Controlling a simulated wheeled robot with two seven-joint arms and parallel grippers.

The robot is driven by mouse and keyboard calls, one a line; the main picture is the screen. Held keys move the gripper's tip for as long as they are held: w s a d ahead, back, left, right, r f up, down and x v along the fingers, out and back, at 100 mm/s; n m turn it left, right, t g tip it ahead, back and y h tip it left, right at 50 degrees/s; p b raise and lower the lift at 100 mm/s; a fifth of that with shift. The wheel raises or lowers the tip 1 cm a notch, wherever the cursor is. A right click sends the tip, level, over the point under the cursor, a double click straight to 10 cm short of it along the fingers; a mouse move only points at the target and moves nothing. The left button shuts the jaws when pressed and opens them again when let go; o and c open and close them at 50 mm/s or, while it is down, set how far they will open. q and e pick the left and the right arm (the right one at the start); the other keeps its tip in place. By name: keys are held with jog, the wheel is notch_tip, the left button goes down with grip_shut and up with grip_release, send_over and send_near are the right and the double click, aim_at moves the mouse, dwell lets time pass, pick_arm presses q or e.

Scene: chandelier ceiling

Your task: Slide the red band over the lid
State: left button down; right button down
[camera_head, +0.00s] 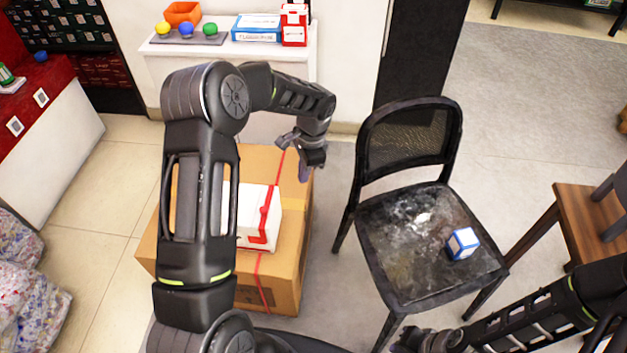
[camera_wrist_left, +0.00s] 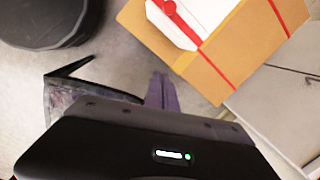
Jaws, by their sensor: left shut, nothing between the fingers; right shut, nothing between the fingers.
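A white box (camera_head: 253,200) with a red band (camera_head: 265,214) sits on a large cardboard box (camera_head: 292,237). My left arm hides part of both boxes. A second red strap (camera_head: 262,275) runs over the cardboard box. In the left wrist view the white box (camera_wrist_left: 207,12), its red band (camera_wrist_left: 184,22) and the cardboard box (camera_wrist_left: 215,68) show at the top. I cannot tell which part is the lid. My left gripper (camera_head: 306,172) is shut and empty, right of the white box; its fingers (camera_wrist_left: 162,92) are together in the wrist view. My right gripper (camera_head: 408,344) is shut and empty at the bottom edge.
A black chair (camera_head: 400,245) with a small blue-and-white box (camera_head: 462,243) on its seat stands right of the cardboard box. A white table (camera_head: 222,60) with several items is behind. A wooden table (camera_head: 590,205) stands at right. Open floor lies left of the boxes.

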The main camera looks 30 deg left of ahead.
aim_at(268, 211)
pick_arm(q)
jog(key=shift+s+a+r+m+g+y, duration=0.2)
jog(key=shift+s+a+m+g, duration=0.1)
jog(key=shift+s, duration=0.3)
jog(key=shift+s+a+r+m+g+y, duration=0.2)
jog(key=shift+s+a+m+g, duration=0.1)
jog(key=shift+s, duration=0.25)
jog(key=s+a+f, duration=0.1)
jog(key=f, duration=0.2)
jog(key=s+a+f+p, duration=0.1)
jog(key=s+a+f, duration=0.1)
jog(key=f, duration=0.1)
jog(key=s+a+f+p, duration=0.1)
jog(key=a+f, duration=0.1)
jog(key=f, duration=0.1)
jog(key=shift+s+f, duration=0.15)
jog(key=shift+f, duration=0.2)
